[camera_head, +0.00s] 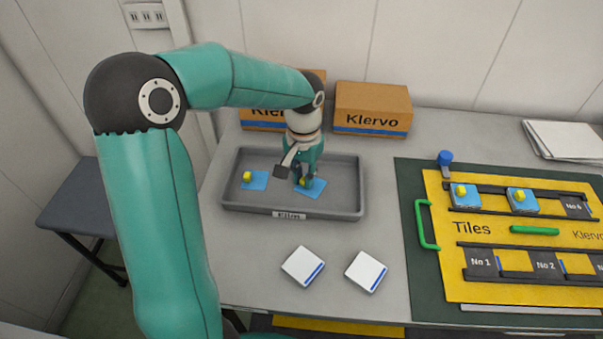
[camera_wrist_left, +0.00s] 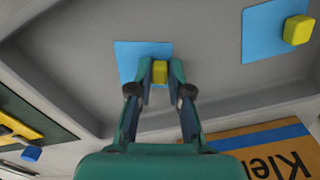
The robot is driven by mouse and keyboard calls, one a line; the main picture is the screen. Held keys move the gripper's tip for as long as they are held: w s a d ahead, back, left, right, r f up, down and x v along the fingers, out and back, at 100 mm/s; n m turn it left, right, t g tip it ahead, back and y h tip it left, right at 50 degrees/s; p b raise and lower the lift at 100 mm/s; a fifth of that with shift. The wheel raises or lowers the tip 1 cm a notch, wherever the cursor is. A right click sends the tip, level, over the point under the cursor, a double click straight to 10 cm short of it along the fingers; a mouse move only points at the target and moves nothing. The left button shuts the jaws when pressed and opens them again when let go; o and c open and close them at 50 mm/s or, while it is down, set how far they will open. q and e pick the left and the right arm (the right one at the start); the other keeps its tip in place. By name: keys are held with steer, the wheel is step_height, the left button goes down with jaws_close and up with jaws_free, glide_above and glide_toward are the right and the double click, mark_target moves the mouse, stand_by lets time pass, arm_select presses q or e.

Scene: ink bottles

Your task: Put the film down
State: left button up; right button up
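My left gripper (camera_head: 304,183) reaches down into the right part of the grey tray labelled Film (camera_head: 342,207). In the left wrist view its fingertips (camera_wrist_left: 160,72) stand close on both sides of the yellow knob of a blue film (camera_wrist_left: 128,58), and the gripper looks shut on it. This film (camera_head: 316,188) appears at or very near the tray floor; I cannot tell if it touches. Another blue film (camera_head: 260,182) with a yellow knob lies in the tray's left part; it also shows in the left wrist view (camera_wrist_left: 262,40). My right gripper is not in view.
Two Klervo boxes (camera_head: 372,98) stand behind the tray. Two white tiles (camera_head: 303,264) lie in front. At right a yellow Tiles board (camera_head: 490,275) has a green handle (camera_head: 421,225) and two tiles carrying blue films (camera_head: 524,207). A blue knob (camera_head: 445,158) stands near its corner.

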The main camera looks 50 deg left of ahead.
mark_target(303, 179)
arm_select(q)
steer(key=shift+o, duration=1.2)
steer(key=shift+r, duration=0.1)
steer(key=shift+r+p, duration=0.35)
steer(key=shift+r, duration=0.3)
step_height(303, 179, up, 11)
steer(key=p, duration=0.1)
steer(key=shift+r, duration=0.2)
steer(key=shift+f, duration=0.1)
